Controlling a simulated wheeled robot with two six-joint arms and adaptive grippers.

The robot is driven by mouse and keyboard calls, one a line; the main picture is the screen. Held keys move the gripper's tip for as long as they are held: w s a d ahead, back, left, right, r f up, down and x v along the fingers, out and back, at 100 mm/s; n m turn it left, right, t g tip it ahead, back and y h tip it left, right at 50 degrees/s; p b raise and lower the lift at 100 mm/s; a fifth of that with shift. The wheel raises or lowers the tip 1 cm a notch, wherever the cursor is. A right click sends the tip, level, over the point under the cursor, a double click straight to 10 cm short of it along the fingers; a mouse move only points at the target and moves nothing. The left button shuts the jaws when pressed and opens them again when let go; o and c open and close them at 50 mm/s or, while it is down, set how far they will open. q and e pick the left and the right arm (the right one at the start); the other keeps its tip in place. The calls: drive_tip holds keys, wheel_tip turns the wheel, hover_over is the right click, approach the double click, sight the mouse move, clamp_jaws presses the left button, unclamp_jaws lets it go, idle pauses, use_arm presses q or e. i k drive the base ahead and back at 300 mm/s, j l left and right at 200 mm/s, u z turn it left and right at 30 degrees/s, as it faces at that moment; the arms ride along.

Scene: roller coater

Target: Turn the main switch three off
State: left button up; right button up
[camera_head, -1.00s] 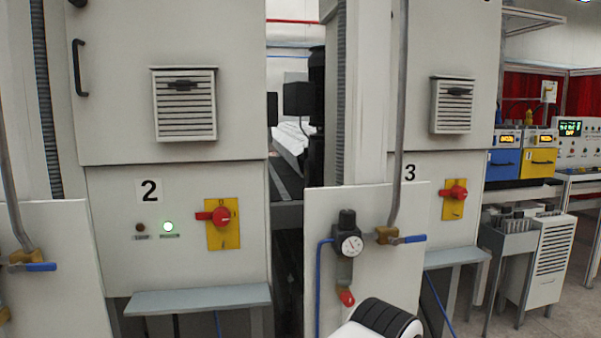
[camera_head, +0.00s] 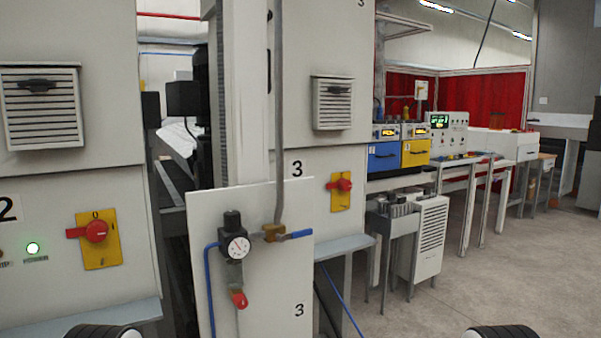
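The main switch three is a red rotary handle (camera_head: 344,185) on a yellow plate (camera_head: 341,203). It is on the pale cabinet labelled 3 (camera_head: 297,168), right of the middle of the view. Its handle lies horizontally, with the grip pointing left. Neither gripper is in view. Only dark ribbed, white-edged parts of my arms show at the bottom edge, one left and one right, well short of the switch.
A panel with a gauge (camera_head: 238,246), a blue-handled valve (camera_head: 298,234) and a hose stands left of the switch. A grey shelf (camera_head: 344,247) juts out below it. Cabinet 2 has a similar red switch (camera_head: 94,232). Open floor (camera_head: 480,270) lies at the right.

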sight(343, 184)
drive_tip(key=i+l, duration=0.2)
drive_tip(key=l, duration=0.15)
drive_tip(key=i+l, duration=0.2)
drive_tip(key=l, duration=0.15)
drive_tip(key=i+l, duration=0.2)
drive_tip(key=l, duration=0.2)
drive_tip(key=i+l, duration=0.2)
drive_tip(key=l, duration=0.15)
